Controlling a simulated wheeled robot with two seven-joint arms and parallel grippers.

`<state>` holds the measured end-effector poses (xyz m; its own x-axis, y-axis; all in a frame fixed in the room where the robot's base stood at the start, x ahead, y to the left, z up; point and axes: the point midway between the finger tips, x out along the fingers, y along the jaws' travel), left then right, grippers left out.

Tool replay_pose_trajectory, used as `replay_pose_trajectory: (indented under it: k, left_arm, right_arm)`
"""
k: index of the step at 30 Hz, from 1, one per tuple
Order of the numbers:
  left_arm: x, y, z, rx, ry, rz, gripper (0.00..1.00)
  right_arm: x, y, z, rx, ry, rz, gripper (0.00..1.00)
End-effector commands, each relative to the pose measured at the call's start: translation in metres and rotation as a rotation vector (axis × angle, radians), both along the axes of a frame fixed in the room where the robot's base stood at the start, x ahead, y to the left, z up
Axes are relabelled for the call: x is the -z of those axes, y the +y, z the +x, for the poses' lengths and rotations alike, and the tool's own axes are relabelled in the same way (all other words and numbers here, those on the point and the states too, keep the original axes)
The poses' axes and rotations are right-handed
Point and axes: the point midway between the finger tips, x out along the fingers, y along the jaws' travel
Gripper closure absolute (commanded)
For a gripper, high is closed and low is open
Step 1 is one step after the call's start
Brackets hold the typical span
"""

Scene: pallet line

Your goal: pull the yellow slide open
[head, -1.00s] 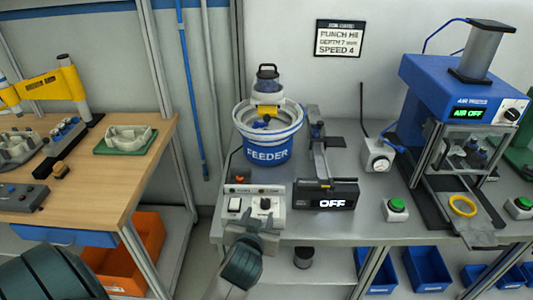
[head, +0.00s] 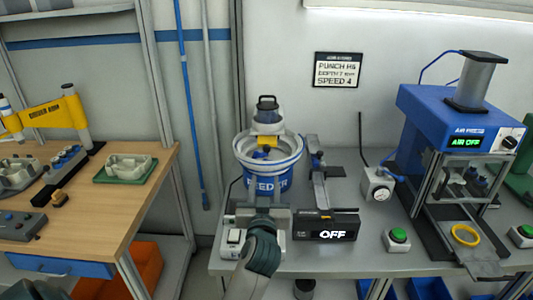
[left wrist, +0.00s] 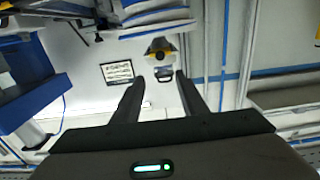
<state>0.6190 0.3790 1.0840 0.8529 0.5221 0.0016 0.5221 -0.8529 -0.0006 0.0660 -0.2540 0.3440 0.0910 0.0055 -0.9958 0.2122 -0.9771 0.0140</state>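My left gripper (head: 265,198) is in front of the feeder, over the control box, and covers part of the bowl's lettering. Its two dark fingers show spread and empty in the left wrist view (left wrist: 159,78). My right gripper is not in view.
A control box (head: 236,240) and a track with a display reading OFF (head: 326,228) stand in front of and beside the feeder. A gauge (head: 378,184), a green button (head: 398,239) and a blue air press (head: 455,122) are to the right. A wooden bench (head: 130,205) is at left.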

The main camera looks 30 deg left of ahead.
Motion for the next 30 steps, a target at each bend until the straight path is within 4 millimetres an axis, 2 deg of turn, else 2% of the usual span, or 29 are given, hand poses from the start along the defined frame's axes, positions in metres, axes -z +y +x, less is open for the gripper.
replay_pose_trajectory:
  k: [8,24,30]
  left_arm:
    - [-0.003,0.019,0.03,-0.001,0.002,0.001,0.61]
    - [-0.003,0.069,0.111,-0.001,0.002,0.001,0.61]
    - [-0.001,0.081,0.131,-0.001,0.001,-0.001,0.61]
  right_arm:
    - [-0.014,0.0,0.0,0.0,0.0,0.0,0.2]
    - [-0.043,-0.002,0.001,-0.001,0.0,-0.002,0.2]
    - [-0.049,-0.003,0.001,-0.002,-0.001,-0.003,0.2]
